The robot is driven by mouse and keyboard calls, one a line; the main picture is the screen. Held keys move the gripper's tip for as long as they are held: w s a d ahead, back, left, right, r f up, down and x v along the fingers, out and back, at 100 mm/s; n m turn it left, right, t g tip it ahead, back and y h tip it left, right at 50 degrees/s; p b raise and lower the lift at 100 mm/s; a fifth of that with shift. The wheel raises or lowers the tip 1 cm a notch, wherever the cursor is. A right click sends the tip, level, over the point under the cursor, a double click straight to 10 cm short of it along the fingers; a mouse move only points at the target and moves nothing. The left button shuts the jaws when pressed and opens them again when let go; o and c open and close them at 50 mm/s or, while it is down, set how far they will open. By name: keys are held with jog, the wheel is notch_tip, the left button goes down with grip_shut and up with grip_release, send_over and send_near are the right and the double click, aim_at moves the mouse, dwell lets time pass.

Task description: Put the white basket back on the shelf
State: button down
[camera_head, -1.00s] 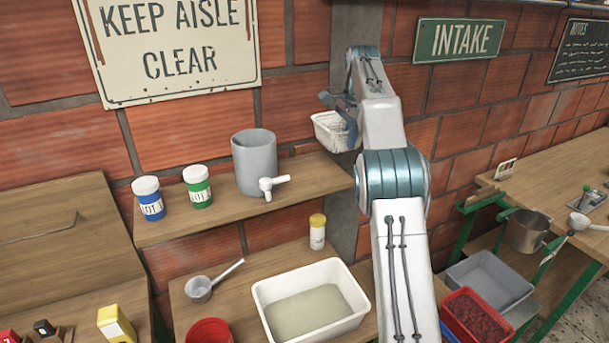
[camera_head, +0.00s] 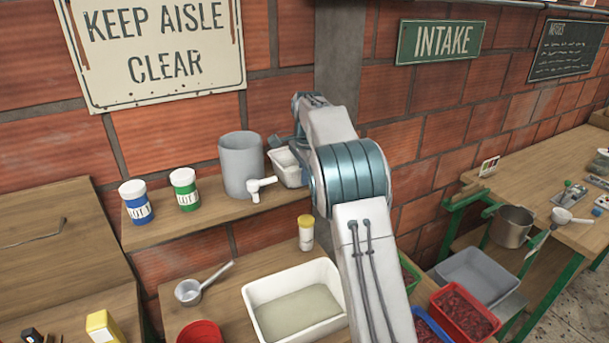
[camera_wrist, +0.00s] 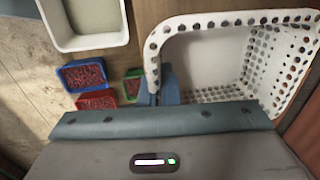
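The white basket (camera_head: 286,168) is at the right end of the wooden wall shelf (camera_head: 190,219), just right of the grey tapped container. The head view does not settle whether it rests on the shelf or hangs just above it. My gripper (camera_wrist: 160,84) is shut on the basket's rim. In the wrist view the perforated white basket (camera_wrist: 205,70) is empty and looks roughly upright. In the head view my arm hides the basket's right side and most of the gripper.
The grey container (camera_head: 240,163) with a white tap stands close left of the basket. A blue jar (camera_head: 136,203) and a green jar (camera_head: 185,190) stand farther left. Below are a yellow-capped bottle (camera_head: 306,234) and a white tub (camera_head: 294,304).

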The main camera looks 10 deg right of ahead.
jog(key=c, duration=2)
grip_release()
jog(key=shift+f, duration=0.1)
jog(key=o, duration=0.3)
